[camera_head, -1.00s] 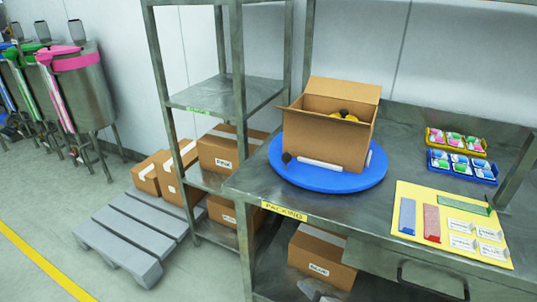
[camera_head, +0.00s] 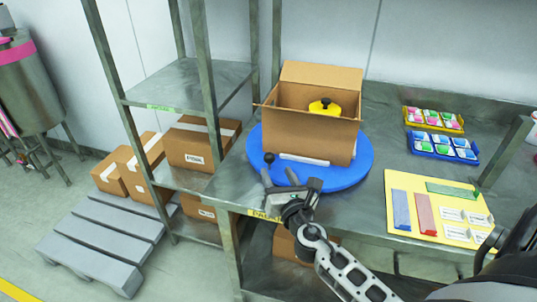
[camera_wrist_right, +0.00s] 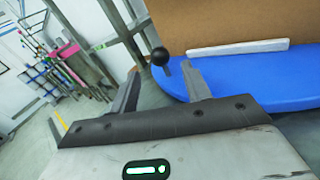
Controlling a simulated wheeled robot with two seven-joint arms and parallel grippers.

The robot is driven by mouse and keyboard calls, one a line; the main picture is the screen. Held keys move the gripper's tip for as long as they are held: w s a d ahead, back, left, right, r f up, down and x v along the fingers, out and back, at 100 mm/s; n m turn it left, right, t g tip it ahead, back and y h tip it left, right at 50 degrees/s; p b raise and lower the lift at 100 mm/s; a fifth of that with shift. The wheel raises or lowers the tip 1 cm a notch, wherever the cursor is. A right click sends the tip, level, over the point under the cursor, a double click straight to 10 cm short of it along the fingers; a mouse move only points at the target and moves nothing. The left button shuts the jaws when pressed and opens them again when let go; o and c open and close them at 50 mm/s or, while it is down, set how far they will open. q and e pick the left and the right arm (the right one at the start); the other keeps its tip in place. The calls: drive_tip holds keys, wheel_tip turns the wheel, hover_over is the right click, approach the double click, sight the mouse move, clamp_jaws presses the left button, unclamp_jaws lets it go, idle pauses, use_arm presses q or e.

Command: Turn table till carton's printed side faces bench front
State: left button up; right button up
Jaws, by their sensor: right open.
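The blue round turntable (camera_head: 345,178) sits on the bench near its front left corner. An open brown carton (camera_head: 305,135) stands upright on it, with a yellow item with a black knob (camera_head: 324,106) inside. The carton's near face looks plain; no print shows on it. A white strip (camera_head: 304,159) lies along its foot. A black ball knob (camera_head: 269,157) stands at the turntable's left front edge. My right gripper (camera_head: 279,176) is open just in front of the knob. In the right wrist view the knob (camera_wrist_right: 160,56) appears beyond and between the fingertips (camera_wrist_right: 162,76). My left gripper is out of view.
A steel shelf rack (camera_head: 190,82) stands close on the left. A yellow board (camera_head: 432,208) with coloured strips and labels lies on the bench at right, with yellow (camera_head: 434,121) and blue (camera_head: 443,148) trays behind it. Cartons and a grey pallet (camera_head: 100,240) are on the floor.

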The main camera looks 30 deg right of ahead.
sight(271, 162)
drive_tip(key=x, duration=0.7)
drive_tip(key=shift+w, duration=0.25)
clamp_jaws()
